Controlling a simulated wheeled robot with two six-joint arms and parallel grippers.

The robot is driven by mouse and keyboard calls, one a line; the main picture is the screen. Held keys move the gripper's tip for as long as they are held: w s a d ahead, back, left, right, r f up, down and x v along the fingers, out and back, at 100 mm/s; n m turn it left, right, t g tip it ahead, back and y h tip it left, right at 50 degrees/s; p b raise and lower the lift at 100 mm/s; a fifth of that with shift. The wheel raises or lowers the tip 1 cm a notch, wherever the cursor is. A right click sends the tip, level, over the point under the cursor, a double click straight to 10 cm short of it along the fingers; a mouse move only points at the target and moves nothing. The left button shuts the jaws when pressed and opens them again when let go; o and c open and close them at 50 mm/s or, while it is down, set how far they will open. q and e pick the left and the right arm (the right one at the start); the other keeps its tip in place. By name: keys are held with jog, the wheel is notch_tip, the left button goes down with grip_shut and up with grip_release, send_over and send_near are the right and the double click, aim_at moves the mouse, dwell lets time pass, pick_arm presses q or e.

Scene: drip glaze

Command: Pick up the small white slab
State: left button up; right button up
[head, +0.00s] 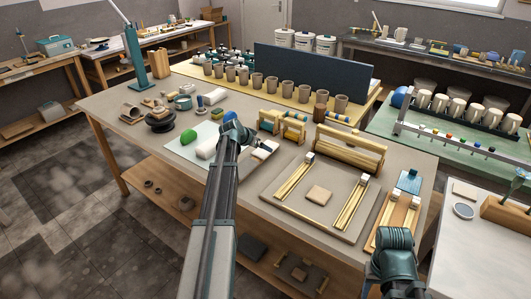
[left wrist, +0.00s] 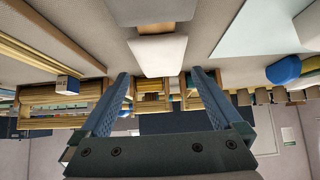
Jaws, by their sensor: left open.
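The small white slab (left wrist: 158,55) lies flat on the table in the left wrist view, just beyond and between my left fingertips. It also shows in the head view (head: 268,147), partly hidden by my left gripper. A tan piece (left wrist: 155,27) shows right beside it. My left gripper (left wrist: 160,77) is open, with one finger to each side of the slab's line and nothing between them. I cannot tell whether the fingers touch the slab. My right arm shows at the lower right of the head view, but its gripper does not show.
A grey board (head: 283,190) with gold rails and a tan tile (head: 319,195) lies to the right.

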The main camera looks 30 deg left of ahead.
aim_at(263, 150)
pick_arm(q)
jog(key=b+x, duration=0.2)
jog(key=x, duration=0.1)
jog(key=shift+w+f, duration=0.3)
jog(key=shift+r, duration=0.15)
pick_arm(e)
notch_tip(263, 150, down, 2)
jog(key=shift+f, duration=0.2)
pick_arm(q)
jog(key=shift+c, duration=0.6)
jog(key=c, duration=1.1)
jog(key=shift+c, duration=0.2)
jog(key=shift+r+p, duration=0.85)
jog(key=shift+p, duration=0.15)
notch_tip(263, 150, up, 2)
jog(key=shift+r+p, duration=0.1)
jog(key=shift+p, duration=0.9)
jog(key=s+d, duration=0.3)
jog(key=d, duration=0.1)
jog(key=s+d+p, duration=0.1)
jog(key=s+d, duration=0.2)
jog(key=d, duration=0.1)
jog(key=s+d+r, duration=0.1)
jog(key=s+d, duration=0.2)
jog(key=d, duration=0.2)
jog(key=shift+s, duration=0.2)
pick_arm(e)
notch_tip(263, 150, up, 5)
